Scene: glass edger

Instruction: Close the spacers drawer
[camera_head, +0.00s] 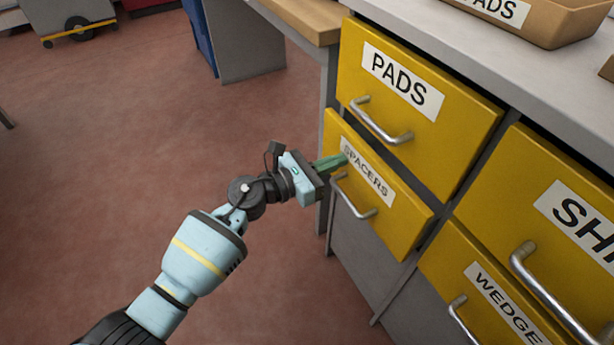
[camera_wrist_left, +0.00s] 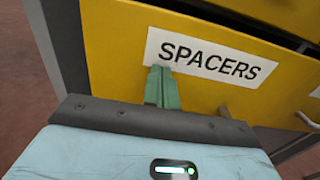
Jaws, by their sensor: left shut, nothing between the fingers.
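The spacers drawer (camera_head: 408,222) is a yellow front with a white SPACERS label and a metal bar handle (camera_head: 352,200), below the pads drawer. Its front stands out a little from the cabinet, and a dark gap shows above it in the left wrist view, where the drawer front (camera_wrist_left: 120,60) fills much of the picture. My left gripper (camera_head: 343,160) is shut and empty, with its green fingertips at the left end of the label, above the handle. The fingertips (camera_wrist_left: 160,75) look at or very near the drawer front; I cannot tell if they touch. My right gripper is not in view.
The yellow pads drawer (camera_head: 440,140) sits above, and the wedges drawer (camera_head: 470,275) and another labelled drawer (camera_head: 540,175) are to the right, all with bar handles. A tan tray (camera_head: 545,25) stands on the grey worktop. The reddish floor (camera_head: 120,130) at left is clear.

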